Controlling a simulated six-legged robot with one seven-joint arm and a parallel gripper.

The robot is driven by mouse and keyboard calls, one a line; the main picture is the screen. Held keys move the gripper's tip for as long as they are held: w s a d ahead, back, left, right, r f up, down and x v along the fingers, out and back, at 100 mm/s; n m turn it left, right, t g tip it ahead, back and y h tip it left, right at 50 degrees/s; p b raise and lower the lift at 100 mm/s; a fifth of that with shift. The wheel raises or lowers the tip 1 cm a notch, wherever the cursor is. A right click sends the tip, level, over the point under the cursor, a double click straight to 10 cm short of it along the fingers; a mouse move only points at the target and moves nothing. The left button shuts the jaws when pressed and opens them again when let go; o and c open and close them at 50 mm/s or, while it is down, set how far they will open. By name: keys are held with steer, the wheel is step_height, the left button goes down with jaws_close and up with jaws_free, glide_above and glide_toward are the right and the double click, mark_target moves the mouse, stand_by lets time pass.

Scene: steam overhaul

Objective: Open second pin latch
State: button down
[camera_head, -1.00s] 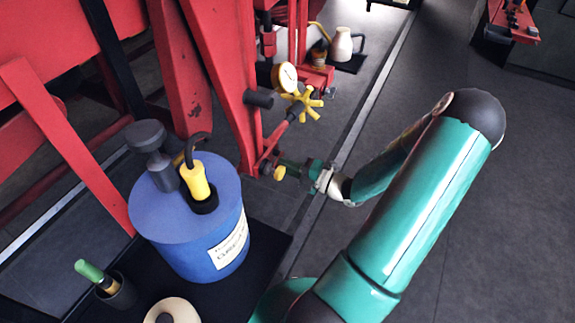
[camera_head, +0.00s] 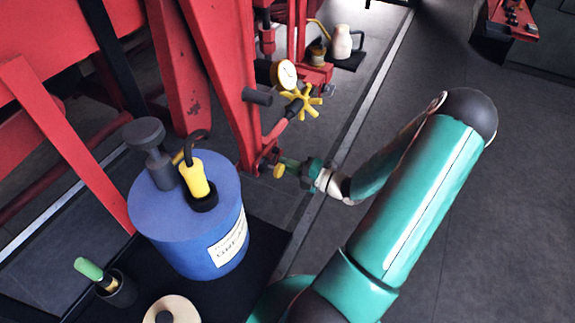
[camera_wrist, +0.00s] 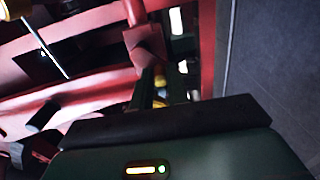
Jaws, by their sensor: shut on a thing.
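The red frame (camera_head: 222,75) carries a latch fitting at its lower end, with a yellow knob (camera_head: 280,171) beside it. My gripper (camera_head: 284,166) reaches in from the right at this fitting, its green fingers shut on the pin latch. In the wrist view, a bit of yellow (camera_wrist: 160,102) shows between the fingers, and a red bracket (camera_wrist: 146,50) lies just beyond them. The fingers and the bracket hide most of the pin, so I cannot tell how far it is drawn out.
A yellow star handwheel (camera_head: 301,101) and a round gauge (camera_head: 284,74) sit just above my gripper. A blue drum (camera_head: 190,235) with a yellow-handled tool (camera_head: 194,178) stands at lower left. Open grey floor (camera_head: 510,220) lies to the right.

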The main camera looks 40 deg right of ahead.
steer(key=shift+d+f, duration=0.1)
steer(key=shift+w+d+f, duration=0.1)
steer(key=shift+d+f, duration=0.15)
steer(key=shift+d, duration=0.05)
steer(key=shift+w+d+f, duration=0.15)
steer(key=shift+w+d, duration=0.05)
steer(key=shift+d, duration=0.25)
steer(key=shift+w+d, duration=0.1)
steer(key=shift+d, duration=0.2)
stand_by(0.4)
steer(key=c, duration=1.5)
jaws_free()
steer(key=shift+v, duration=3.5)
